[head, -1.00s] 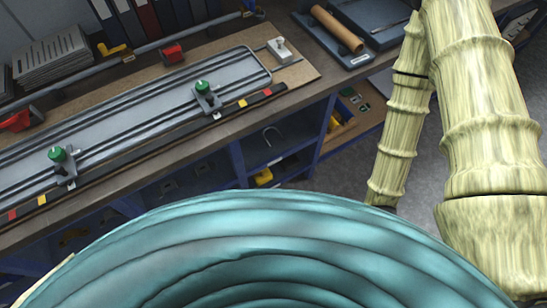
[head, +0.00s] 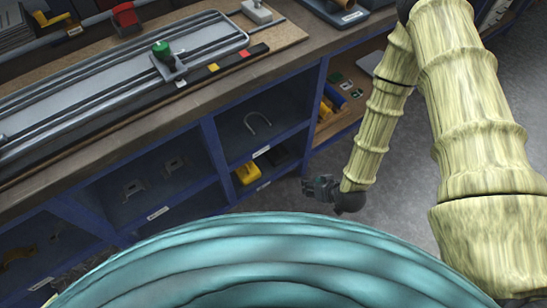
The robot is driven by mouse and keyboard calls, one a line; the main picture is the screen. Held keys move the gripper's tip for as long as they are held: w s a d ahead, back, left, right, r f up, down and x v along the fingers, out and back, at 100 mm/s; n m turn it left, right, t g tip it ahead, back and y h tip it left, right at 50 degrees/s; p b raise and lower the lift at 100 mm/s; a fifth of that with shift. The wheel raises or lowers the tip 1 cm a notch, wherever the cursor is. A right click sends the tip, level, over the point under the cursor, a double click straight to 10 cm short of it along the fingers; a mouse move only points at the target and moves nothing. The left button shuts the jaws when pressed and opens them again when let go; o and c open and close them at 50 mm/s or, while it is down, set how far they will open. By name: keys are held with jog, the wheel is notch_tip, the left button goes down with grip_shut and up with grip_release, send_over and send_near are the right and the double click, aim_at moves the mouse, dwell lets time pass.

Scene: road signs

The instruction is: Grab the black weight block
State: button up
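A dark blocky shape (head: 282,158) lies in the lower right cubby under the bench, right of a yellow object (head: 247,173). It may be the black weight block, but it is too dim to be sure. My gripper (head: 318,188) is small and dark at the end of my arm, low in front of the shelves and above the grey floor. It sits right of the cubby and apart from it. Its fingers are too small to tell whether they are open or shut. I see nothing in it.
The workbench (head: 190,104) has a metal rail fixture with a green knob (head: 161,48) on top. Blue shelf frames (head: 220,165) divide the cubbies. A hook (head: 258,122) is in the upper cubby. Grey floor (head: 395,205) is clear around my arm.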

jog(key=w+a+f+n+t+y+b, duration=0.1)
jog(key=w+a+f+t+y+b, duration=0.15)
jog(key=w+f+b, duration=0.45)
jog(key=w+a+f+n+t+y+b, duration=0.1)
jog(key=w+a+f+t+b, duration=0.15)
jog(key=w+f+b, duration=0.55)
jog(key=n+t+y+b, duration=0.2)
jog(key=t+y+b, duration=0.1)
jog(key=b, duration=1.4)
send_near(278, 147)
jog(key=w+a+f, duration=0.1)
jog(key=w+a, duration=0.1)
jog(key=shift+d+b+x, duration=0.25)
jog(key=shift+b+x, duration=0.9)
jog(key=shift+x, duration=1.7)
jog(key=shift+b+x, duration=0.75)
jog(key=shift+x, duration=0.25)
jog(key=b+x, duration=0.1)
jog(key=x, duration=0.2)
jog(key=shift+w+r+b, duration=0.1)
jog(key=shift+b, duration=0.3)
grip_shut()
jog(key=shift+a+r, duration=0.1)
jog(key=shift+r, duration=0.05)
